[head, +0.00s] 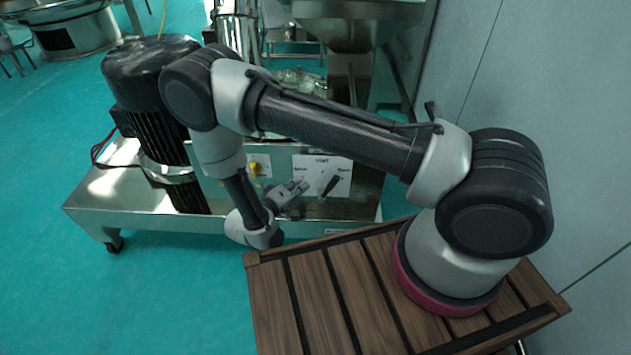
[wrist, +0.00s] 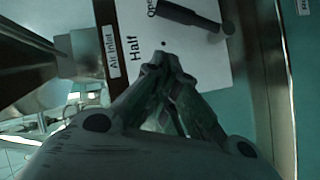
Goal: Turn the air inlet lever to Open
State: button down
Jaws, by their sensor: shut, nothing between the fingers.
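The air inlet lever (head: 330,185) is a black handle on a white label plate (head: 312,164) on the machine's front panel. In the head view it leans up and to the right. In the wrist view the lever (wrist: 190,15) lies at the top, its thick end close to the partly cropped word "Open"; the words "Half" and "Air inlet" are readable on the plate (wrist: 208,65). My gripper (head: 303,187) is just left of the lever. In the wrist view my gripper (wrist: 168,60) has its fingertips together, empty, below the lever with a visible gap.
A yellow knob (head: 253,168) sits on the panel left of the plate. A large black motor (head: 150,90) stands on the steel base (head: 120,200) at left. A grey wall (head: 530,80) bounds the right side. The teal floor is free at the left.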

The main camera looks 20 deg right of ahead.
aim_at(330, 185)
jog(key=shift+w+d+f, duration=0.5)
jog(key=shift+d, duration=0.8)
jog(key=shift+w+d+f, duration=0.45)
jog(key=shift+w+d, duration=0.05)
jog(key=shift+d, duration=0.8)
jog(key=shift+w+d+f, duration=0.5)
jog(key=shift+d, duration=0.8)
